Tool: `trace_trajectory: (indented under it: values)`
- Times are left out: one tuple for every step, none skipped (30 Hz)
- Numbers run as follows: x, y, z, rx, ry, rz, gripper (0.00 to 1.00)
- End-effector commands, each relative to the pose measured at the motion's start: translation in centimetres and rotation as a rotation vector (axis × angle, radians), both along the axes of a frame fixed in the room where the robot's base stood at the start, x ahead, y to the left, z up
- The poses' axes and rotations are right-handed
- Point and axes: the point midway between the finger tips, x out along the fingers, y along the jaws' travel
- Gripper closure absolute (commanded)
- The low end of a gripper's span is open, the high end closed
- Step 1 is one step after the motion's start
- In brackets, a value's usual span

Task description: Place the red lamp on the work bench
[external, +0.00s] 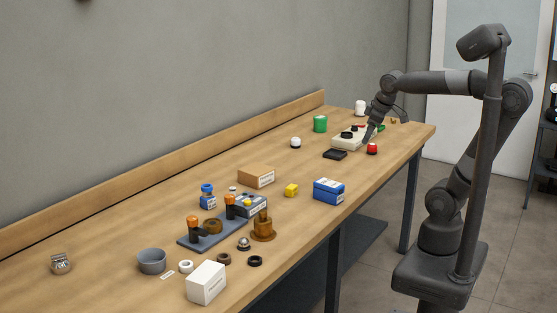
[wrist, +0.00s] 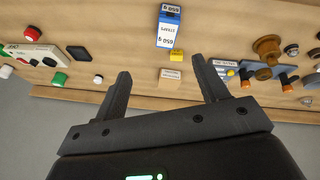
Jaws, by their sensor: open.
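The red lamp (external: 372,148), a small red dome on a dark base, stands on the wooden work bench (external: 120,222) near its front edge, towards the far end. In the wrist view the red lamp (wrist: 31,33) is at the upper left, outside the fingers. My gripper (external: 368,140) appears just above and beside the lamp in the external view; its fingertips are small and hard to make out there. In the wrist view my gripper (wrist: 162,72) is open, with nothing held between its fingers.
Beside the lamp are a pale control box (external: 347,143) and a black box (external: 335,154). A green cylinder (external: 320,124) and a white lamp (external: 295,142) stand behind. A blue box (external: 328,190) and several parts crowd the near half. Bare wood lies between.

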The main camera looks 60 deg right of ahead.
Motion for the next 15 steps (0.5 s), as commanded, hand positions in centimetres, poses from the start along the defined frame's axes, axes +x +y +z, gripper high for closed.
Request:
trace_trajectory:
  values:
    - [-1.6, 0.7, -0.8, 0.039, -0.025, -0.035, 0.33]
    - [-2.4, 1.0, -1.3, 0.063, -0.035, -0.061, 0.33]
    - [-3.4, 1.3, -2.0, 0.093, -0.049, -0.092, 0.33]
    - [-4.0, 1.6, -2.5, 0.115, -0.058, -0.113, 0.33]
    - [-4.6, 1.8, -2.9, 0.135, -0.066, -0.132, 0.33]
    - [-5.2, 2.0, -3.4, 0.159, -0.074, -0.155, 0.33]
    - [-5.6, 2.2, -3.7, 0.175, -0.078, -0.169, 0.33]
    - [-6.0, 2.3, -4.0, 0.189, -0.083, -0.182, 0.33]
    - [-6.3, 2.4, -4.3, 0.202, -0.087, -0.194, 0.33]
    - [-6.5, 2.5, -4.5, 0.211, -0.090, -0.202, 0.33]
    - [-6.6, 2.5, -4.6, 0.216, -0.092, -0.207, 0.33]
    - [-6.7, 2.6, -4.8, 0.221, -0.092, -0.213, 0.33]
    - [-6.8, 2.6, -4.8, 0.224, -0.092, -0.216, 0.33]
    - [-6.8, 2.6, -4.8, 0.225, -0.092, -0.218, 0.33]
    - [-6.8, 2.6, -4.8, 0.225, -0.092, -0.218, 0.33]
